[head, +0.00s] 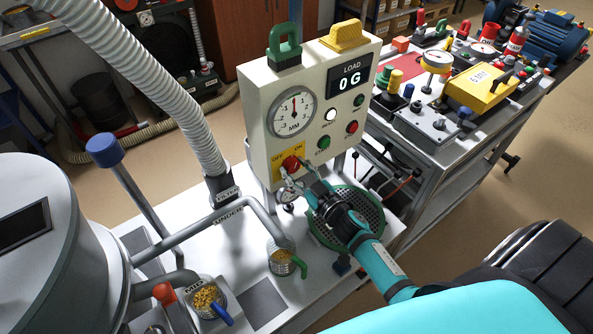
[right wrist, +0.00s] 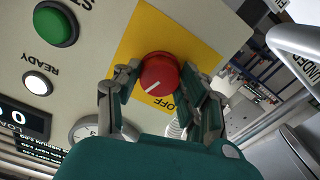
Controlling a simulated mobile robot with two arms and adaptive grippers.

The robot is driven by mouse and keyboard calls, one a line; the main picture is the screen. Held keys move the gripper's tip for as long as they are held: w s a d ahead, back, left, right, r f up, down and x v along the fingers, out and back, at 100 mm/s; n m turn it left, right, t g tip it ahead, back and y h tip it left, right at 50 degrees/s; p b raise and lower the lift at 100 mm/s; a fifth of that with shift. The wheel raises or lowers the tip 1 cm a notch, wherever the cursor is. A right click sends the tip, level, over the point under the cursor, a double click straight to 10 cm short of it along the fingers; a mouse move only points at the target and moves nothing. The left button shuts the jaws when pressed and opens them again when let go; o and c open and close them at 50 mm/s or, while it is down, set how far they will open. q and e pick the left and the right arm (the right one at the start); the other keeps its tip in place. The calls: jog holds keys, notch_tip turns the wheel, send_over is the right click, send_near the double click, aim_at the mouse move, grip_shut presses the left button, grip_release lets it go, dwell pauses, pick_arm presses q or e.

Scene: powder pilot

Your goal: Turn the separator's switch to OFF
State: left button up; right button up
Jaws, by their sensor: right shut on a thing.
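The separator's switch is a red round knob (head: 291,164) on a yellow plate (head: 284,150), low on the front of a cream control box (head: 335,70). My right gripper (head: 290,178) is at the knob. In the right wrist view, the gripper (right wrist: 160,85) has one finger on each side of the red knob (right wrist: 158,72) and is shut on it. There, the knob's white line points to the lower left, and the printed OFF (right wrist: 163,103) lies below and right of that line. The ON label is hidden in that view. My left gripper is not in view.
A green-handled cup (head: 283,262) and a green-rimmed sieve (head: 372,205) stand below the box.

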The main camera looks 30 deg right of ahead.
jog(key=n+b, duration=0.1)
jog(key=n, duration=0.5)
jog(key=n+b, duration=0.1)
jog(key=n, duration=0.4)
jog(key=shift+n+b, duration=0.3)
jog(key=shift+n, duration=0.2)
jog(key=o, duration=1.2)
jog(key=shift+d, duration=0.1)
jog(key=shift+s, duration=0.3)
jog(key=s, duration=0.3)
jog(key=s+d, duration=0.1)
jog(key=s, duration=0.7)
jog(key=shift+s+d, duration=0.15)
jog(key=shift+d, duration=0.15)
